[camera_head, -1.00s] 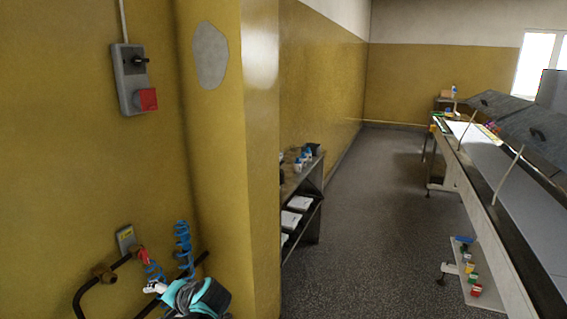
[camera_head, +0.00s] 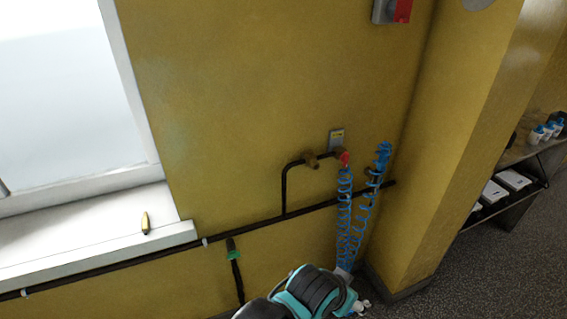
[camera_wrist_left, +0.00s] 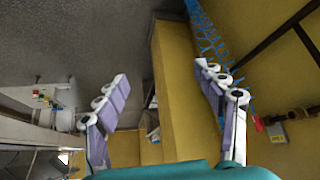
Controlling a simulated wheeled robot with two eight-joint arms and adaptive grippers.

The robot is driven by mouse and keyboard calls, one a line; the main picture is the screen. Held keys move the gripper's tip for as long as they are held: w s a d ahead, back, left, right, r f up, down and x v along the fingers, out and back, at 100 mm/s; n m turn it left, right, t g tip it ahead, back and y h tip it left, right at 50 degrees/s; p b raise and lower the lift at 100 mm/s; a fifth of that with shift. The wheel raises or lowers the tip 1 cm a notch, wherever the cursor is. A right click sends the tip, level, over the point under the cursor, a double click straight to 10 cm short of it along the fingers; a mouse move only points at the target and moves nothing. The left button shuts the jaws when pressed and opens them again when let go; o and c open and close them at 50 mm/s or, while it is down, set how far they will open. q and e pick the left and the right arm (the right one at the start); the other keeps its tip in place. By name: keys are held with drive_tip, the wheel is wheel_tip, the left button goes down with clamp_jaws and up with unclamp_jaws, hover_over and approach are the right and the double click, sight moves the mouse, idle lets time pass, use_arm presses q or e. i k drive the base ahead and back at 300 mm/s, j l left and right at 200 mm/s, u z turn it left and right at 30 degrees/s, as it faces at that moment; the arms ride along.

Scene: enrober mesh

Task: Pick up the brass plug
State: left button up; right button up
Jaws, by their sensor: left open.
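A small brass-coloured piece (camera_head: 145,222) lies on the white window sill at the left of the head view; I cannot tell if it is the brass plug. A brass fitting (camera_head: 311,160) also sits on the dark pipe on the yellow wall, and shows in the left wrist view (camera_wrist_left: 278,117). My left gripper (camera_wrist_left: 161,72) is open and empty in the left wrist view, away from both. In the head view my teal and black left wrist is at the bottom centre, below the blue coils. My right gripper is not in view.
Blue coiled hoses (camera_head: 350,215) hang from the wall beside a red fitting (camera_head: 344,158). A dark pipe (camera_head: 290,212) runs along the wall. A yellow pillar (camera_head: 440,150) juts out at the right, with a shelf (camera_head: 510,205) beyond it. The sill (camera_head: 95,240) is otherwise clear.

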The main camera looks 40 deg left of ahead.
sight(145, 222)
drive_tip(key=u, duration=2.75)
drive_tip(key=z, duration=1.45)
drive_tip(key=u, duration=1.45)
drive_tip(key=i+j, duration=1.35)
drive_tip(key=i+l+z, duration=0.05)
